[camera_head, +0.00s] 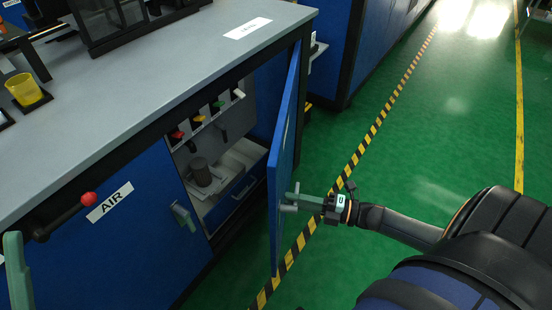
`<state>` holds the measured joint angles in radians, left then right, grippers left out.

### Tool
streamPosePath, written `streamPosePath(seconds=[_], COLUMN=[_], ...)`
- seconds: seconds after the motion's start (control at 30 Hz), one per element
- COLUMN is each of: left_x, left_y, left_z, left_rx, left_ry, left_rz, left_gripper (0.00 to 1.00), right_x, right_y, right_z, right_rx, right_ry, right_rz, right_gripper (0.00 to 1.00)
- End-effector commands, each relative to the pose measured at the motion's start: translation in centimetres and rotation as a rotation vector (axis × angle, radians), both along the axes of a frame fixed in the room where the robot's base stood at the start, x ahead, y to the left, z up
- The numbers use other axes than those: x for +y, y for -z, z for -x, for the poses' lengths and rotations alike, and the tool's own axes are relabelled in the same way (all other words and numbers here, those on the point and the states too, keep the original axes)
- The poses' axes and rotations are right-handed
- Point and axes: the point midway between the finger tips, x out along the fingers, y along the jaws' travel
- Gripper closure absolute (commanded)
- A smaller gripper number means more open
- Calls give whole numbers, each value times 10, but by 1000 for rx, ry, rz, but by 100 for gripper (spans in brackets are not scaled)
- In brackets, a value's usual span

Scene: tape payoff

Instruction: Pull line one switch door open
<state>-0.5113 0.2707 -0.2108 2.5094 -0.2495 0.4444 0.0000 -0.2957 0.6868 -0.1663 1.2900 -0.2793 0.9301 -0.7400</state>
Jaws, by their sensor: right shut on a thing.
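The blue switch door (283,160) stands swung out from the front of the bench cabinet, seen nearly edge-on. My right gripper (298,200) is shut on the door's handle at the door's outer side, low on the panel. The fingers hide most of the handle. Inside the opening are several coloured switches, among them a red one (177,135), a yellow one (198,118), a green one (218,104) and a white one (238,94).
A shut blue door with a handle (183,216) lies left of the opening, near an AIR label (110,203) and a red-knobbed lever (88,199). A yellow cup (24,90) stands on the grey benchtop (150,75). Green floor (440,130) is clear to the right.

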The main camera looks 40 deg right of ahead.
Motion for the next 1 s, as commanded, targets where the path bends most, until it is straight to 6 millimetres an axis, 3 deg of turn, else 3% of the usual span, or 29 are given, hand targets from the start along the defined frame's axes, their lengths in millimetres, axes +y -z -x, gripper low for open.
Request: streamPosePath(seconds=[0.27,0.3,0.57,0.87,1.0], left_x=[0,0,-1,-1,-1], left_y=[-1,-2,-2,-2,-5], left_z=[0,0,0,0,0], left_rx=[-7,-7,-10,-10,-10], left_ry=[-1,0,3,3,2], left_rz=[-2,-3,-9,-9,-11], left_gripper=[50,50,50,50,50], right_x=[-2,-2,-1,-2,-13], right_y=[1,1,0,0,0], right_z=[1,1,1,3,16], right_rx=[2,2,0,0,4], right_ry=[5,5,2,2,2], right_rz=[-1,-1,-1,-1,-1], right_gripper=[100,79,50,50,50])
